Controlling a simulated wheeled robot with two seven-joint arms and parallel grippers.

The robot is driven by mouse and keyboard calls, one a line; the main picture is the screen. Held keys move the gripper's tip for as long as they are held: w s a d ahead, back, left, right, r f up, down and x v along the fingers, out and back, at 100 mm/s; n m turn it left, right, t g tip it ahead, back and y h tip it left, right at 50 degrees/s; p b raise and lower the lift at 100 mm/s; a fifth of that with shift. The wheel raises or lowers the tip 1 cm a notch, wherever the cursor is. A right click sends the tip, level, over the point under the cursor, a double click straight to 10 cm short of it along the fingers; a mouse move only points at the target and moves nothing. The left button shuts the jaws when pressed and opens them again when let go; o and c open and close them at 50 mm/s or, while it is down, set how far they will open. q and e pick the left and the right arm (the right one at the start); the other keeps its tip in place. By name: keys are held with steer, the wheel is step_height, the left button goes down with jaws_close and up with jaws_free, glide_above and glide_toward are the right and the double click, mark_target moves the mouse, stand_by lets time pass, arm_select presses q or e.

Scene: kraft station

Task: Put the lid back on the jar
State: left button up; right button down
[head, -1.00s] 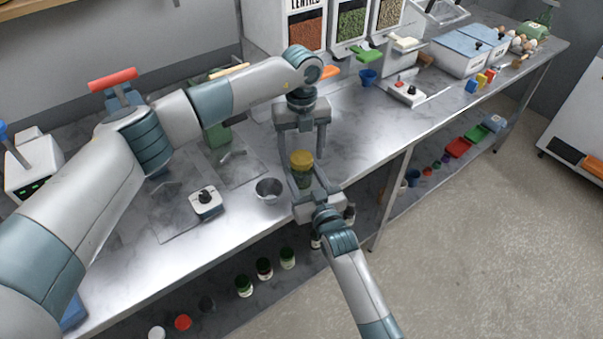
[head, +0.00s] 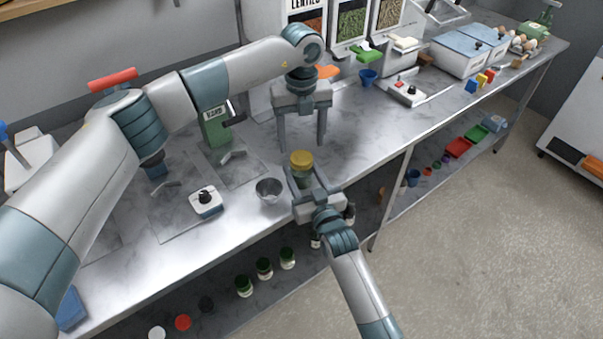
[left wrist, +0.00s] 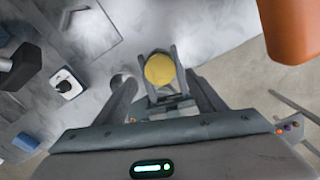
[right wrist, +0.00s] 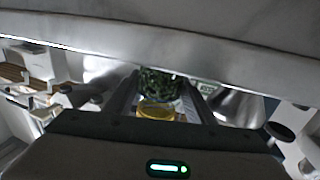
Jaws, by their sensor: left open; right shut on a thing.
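The jar (head: 303,177) has a yellow lid (head: 301,158) seated on its top, and green contents show through the glass in the right wrist view (right wrist: 160,84). My right gripper (head: 302,184) is shut on the jar's sides, near the counter's front edge. My left gripper (head: 301,146) is open and empty above and behind the jar, pointing down. In the left wrist view the lid (left wrist: 160,69) shows from above, between and beyond the open fingers. The jar's base is hidden by the right gripper.
A metal bowl (head: 268,190) stands just left of the jar. A white device with a black knob (head: 205,202) sits farther left, and a green machine (head: 215,127) stands behind. Dispensers line the back. The counter right of the jar is clear.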

arm_select(q)
steer(key=o, duration=0.6)
steer(key=shift+c, duration=0.2)
step_height(320, 180, up, 12)
stand_by(0.3)
arm_select(e)
steer(key=c, duration=0.7)
jaws_free()
steer(key=shift+c, duration=0.2)
arm_select(q)
steer(key=shift+f+b, duration=2.2)
arm_select(e)
steer(key=v, duration=1.7)
steer(key=shift+s, duration=0.2)
